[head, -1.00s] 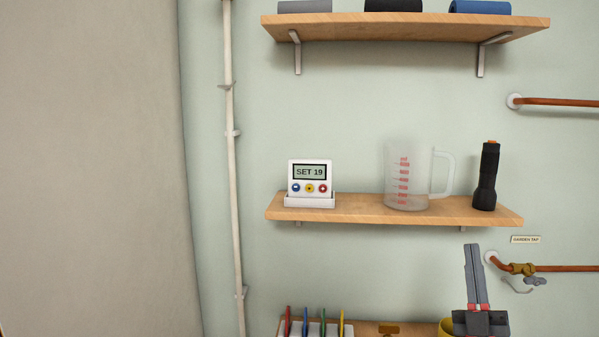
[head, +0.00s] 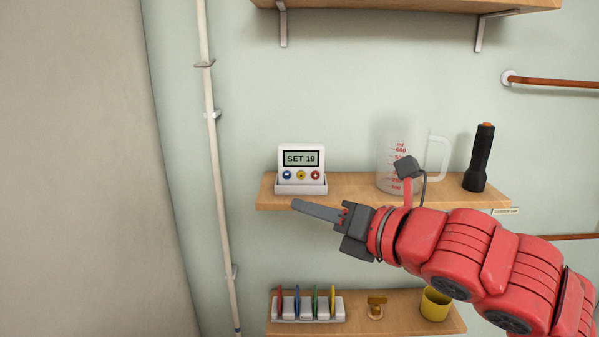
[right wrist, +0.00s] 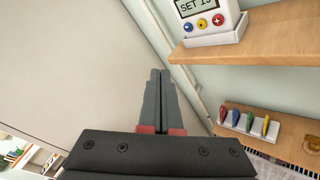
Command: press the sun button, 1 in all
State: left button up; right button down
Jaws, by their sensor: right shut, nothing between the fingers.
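A white control unit (head: 301,168) stands in a white holder at the left end of the middle shelf. Its screen reads "SET 19". Below the screen are a blue button (head: 286,175), a yellow button (head: 301,175) that looks like the sun button, though its symbol is too small to be sure, and a red button (head: 315,175). The unit also shows at the top of the right wrist view (right wrist: 208,18). My right gripper (head: 297,205) is shut and empty, pointing left, just below and in front of the unit, apart from it. My left gripper is not in view.
The middle shelf (head: 350,190) also holds a clear measuring jug (head: 393,150) and a black torch (head: 480,158). A lower shelf (head: 400,322) has a rack of coloured tools (head: 307,305), a brass fitting (head: 376,306) and a yellow cup (head: 435,303). A white pipe (head: 213,150) runs down the wall at left.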

aim_at(301, 175)
jog(key=shift+w+a, duration=0.1)
jog(key=shift+w+p, duration=2)
jog(key=shift+w, duration=2.35)
jog(key=shift+w+b, duration=0.3)
jog(key=shift+b, duration=0.1)
jog(key=shift+w, duration=0.1)
